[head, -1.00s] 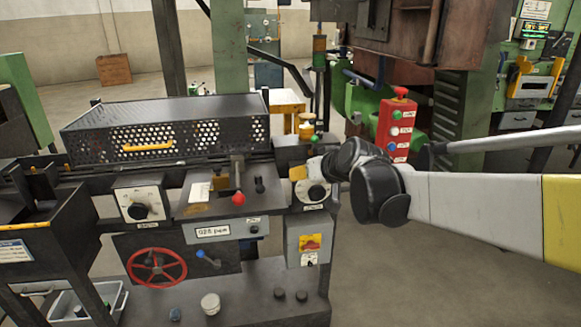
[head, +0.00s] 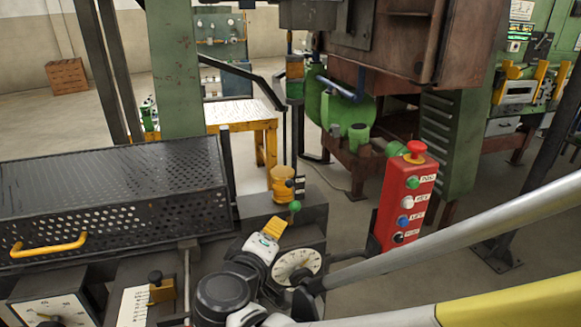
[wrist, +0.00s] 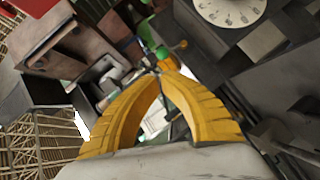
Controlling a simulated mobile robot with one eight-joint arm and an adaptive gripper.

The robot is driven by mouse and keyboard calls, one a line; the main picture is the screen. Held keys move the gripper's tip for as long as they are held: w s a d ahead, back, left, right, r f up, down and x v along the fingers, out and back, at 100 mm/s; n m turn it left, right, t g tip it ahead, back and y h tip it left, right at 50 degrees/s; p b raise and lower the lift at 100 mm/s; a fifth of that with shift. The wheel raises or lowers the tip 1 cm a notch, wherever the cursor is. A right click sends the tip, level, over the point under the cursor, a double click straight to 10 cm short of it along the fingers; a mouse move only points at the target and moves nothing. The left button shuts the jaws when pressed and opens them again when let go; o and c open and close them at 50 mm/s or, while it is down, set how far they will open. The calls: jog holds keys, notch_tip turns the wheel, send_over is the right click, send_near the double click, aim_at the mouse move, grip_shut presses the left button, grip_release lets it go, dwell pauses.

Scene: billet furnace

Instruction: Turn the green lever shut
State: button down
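The green lever shows in the head view as a small green ball knob (head: 295,206) beside a yellow valve body (head: 283,184) on the machine's right end. My gripper (head: 270,231) is just in front of and below-left of the knob in that view, its yellow fingers pointing toward the valve. I see a gap between gripper and knob in the picture. In the wrist view my gripper's two yellow fingers (wrist: 157,73) come together at their tips, with nothing clear between them.
A white dial (head: 297,265) is close beside my gripper. A perforated black guard (head: 115,190) with a yellow handle is at left. A red button box (head: 404,205) stands at right. A yellow table (head: 266,143) is behind the valve.

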aim_at(298, 204)
jog(key=b+x, duration=0.3)
jog(key=x, duration=0.9)
jog(key=shift+w+d+f+b, duration=0.1)
jog(key=shift+w+d+b, duration=0.05)
jog(key=shift+w+b, duration=0.2)
jog(key=shift+w+d+m+g+y+p, duration=0.25)
jog(key=shift+d+m+g+y+p, duration=0.2)
jog(key=shift+d+m+p, duration=0.35)
jog(key=shift+w+d+f+m+g+y+p, duration=0.2)
jog(key=shift+d+m+g+y+p, duration=0.15)
jog(key=shift+d+m+y, duration=0.2)
jog(key=shift+w+d+f+m+g+y+p, duration=0.1)
jog(key=shift+d+f+m+g+y+p, duration=0.1)
jog(key=shift+d+m+y+p, duration=0.3)
jog(key=shift+w+d+f+m+g+y+p, duration=0.2)
jog(key=shift+d+m+g+y+p, duration=0.1)
jog(key=shift+d+m+y, duration=0.25)
jog(key=shift+w+d+f+m+g+y, duration=0.15)
jog(key=shift+d+f+m+g+y, duration=0.25)
jog(key=shift+d+f+m+y, duration=0.45)
jog(key=shift+w+d+f+b, duration=0.1)
jog(key=shift+d+f+b, duration=0.15)
jog(key=shift+f+b, duration=0.25)
jog(key=shift+w+d+f+b, duration=0.1)
jog(key=shift+d+f+b, duration=0.15)
jog(key=shift+f+b, duration=0.25)
jog(key=shift+f, duration=0.25)
